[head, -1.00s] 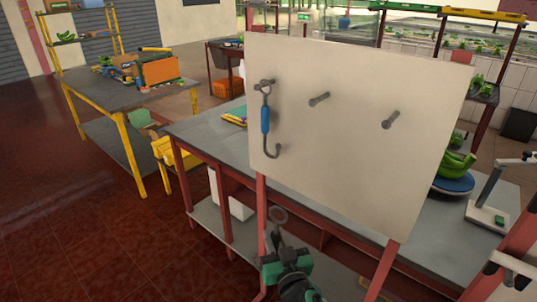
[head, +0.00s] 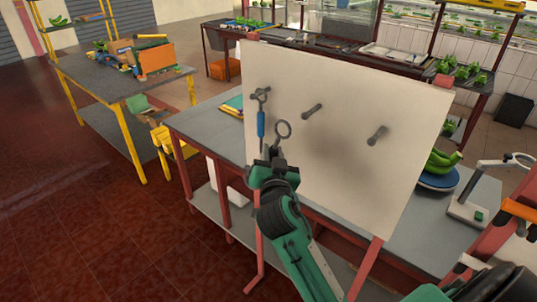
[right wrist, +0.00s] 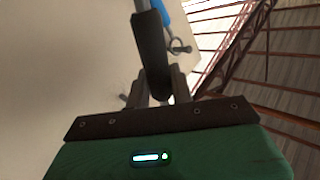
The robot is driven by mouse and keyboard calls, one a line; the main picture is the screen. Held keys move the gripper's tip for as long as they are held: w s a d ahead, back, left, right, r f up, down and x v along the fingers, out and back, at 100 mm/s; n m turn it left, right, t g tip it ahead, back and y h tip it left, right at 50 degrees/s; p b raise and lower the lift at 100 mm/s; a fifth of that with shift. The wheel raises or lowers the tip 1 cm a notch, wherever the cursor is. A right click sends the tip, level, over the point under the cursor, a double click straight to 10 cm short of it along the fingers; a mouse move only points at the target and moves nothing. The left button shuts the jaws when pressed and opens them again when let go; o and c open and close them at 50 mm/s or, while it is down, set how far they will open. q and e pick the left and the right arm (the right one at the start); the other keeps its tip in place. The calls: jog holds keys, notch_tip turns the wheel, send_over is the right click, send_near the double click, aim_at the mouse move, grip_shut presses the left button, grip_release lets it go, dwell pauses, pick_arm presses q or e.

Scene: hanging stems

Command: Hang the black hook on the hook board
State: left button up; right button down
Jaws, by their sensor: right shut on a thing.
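The hook board (head: 345,185) is a cream panel with a left peg (head: 267,91), a middle peg (head: 312,111) and a right peg (head: 377,135). My right gripper (head: 273,160) is shut on the black hook (head: 282,130), whose ring stands up above the fingers, in front of the board, below and left of the middle peg. The ring is apart from that peg in the picture. In the right wrist view the black hook (right wrist: 151,55) rises between the fingers (right wrist: 158,88). A blue-handled hook (head: 261,122) hangs on the left peg, its lower end hidden by my gripper. My left gripper is out of view.
The board stands at the front of a grey-topped table (head: 205,125) with red legs. A yellow-legged table (head: 125,80) stands at the left. Open floor lies at the lower left.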

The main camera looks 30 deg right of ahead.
jog(key=d, duration=0.1)
jog(key=w+d, duration=0.1)
jog(key=d, duration=0.1)
jog(key=d+p, duration=0.1)
jog(key=shift+w+d, duration=0.2)
jog(key=shift+w, duration=0.15)
jog(key=shift+s+d, duration=0.1)
jog(key=shift+d, duration=0.25)
jog(key=w+d, duration=0.2)
jog(key=d, duration=0.4)
jog(key=shift+w, duration=0.25)
dwell(5.0)
jog(key=shift+w+f+b, duration=0.2)
jog(key=shift+f+b, duration=0.15)
jog(key=shift+b, duration=0.05)
dwell(0.6)
